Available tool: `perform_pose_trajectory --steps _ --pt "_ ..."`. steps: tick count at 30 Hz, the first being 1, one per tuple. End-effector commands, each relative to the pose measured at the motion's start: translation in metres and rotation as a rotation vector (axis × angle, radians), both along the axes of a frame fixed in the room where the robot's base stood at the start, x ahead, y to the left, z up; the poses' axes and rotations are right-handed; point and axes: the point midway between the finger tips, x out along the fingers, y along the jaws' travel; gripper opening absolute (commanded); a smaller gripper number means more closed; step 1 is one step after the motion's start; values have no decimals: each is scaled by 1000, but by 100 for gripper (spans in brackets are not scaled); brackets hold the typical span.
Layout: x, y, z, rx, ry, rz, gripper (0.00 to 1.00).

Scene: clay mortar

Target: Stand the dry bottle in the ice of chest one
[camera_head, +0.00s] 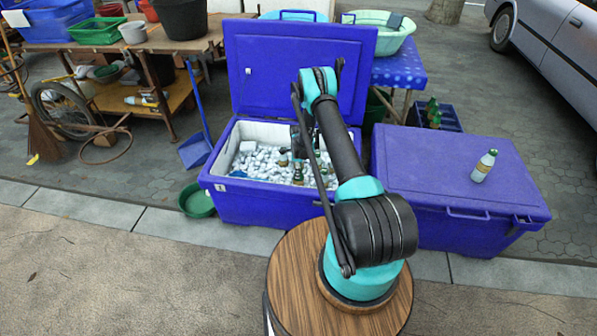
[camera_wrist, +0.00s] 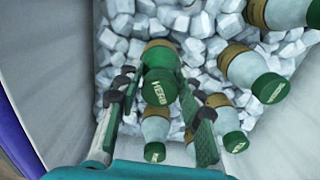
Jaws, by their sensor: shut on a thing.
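My gripper (camera_wrist: 158,78) is in the open blue chest (camera_head: 262,206), above the ice (camera_head: 250,160). In the wrist view its fingers are shut on a green bottle (camera_wrist: 158,88), one finger on each side. That bottle has a green lettered cap facing the camera and a tan band farther down, close to the ice. It looks roughly upright; I cannot tell whether its base touches the ice. In the head view my arm partly covers the gripper (camera_head: 304,138). Which chest is chest one does not show.
Several paler bottles with green caps stand in the ice beside the held one, including one at right (camera_wrist: 250,72) and one below (camera_wrist: 228,122). A closed blue chest (camera_head: 440,165) stands at right with a pale bottle (camera_head: 484,166) on its lid. The raised lid (camera_head: 260,70) is behind.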

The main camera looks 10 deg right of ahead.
Motion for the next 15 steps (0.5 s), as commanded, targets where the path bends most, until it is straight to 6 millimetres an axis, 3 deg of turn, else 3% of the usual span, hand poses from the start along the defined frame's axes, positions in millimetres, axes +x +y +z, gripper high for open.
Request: perform_pose_trajectory --steps 11,12,15 --pt "0 1 -1 0 0 0 8" --pt "0 1 -1 0 0 0 38" --pt "0 1 -1 0 0 0 51"
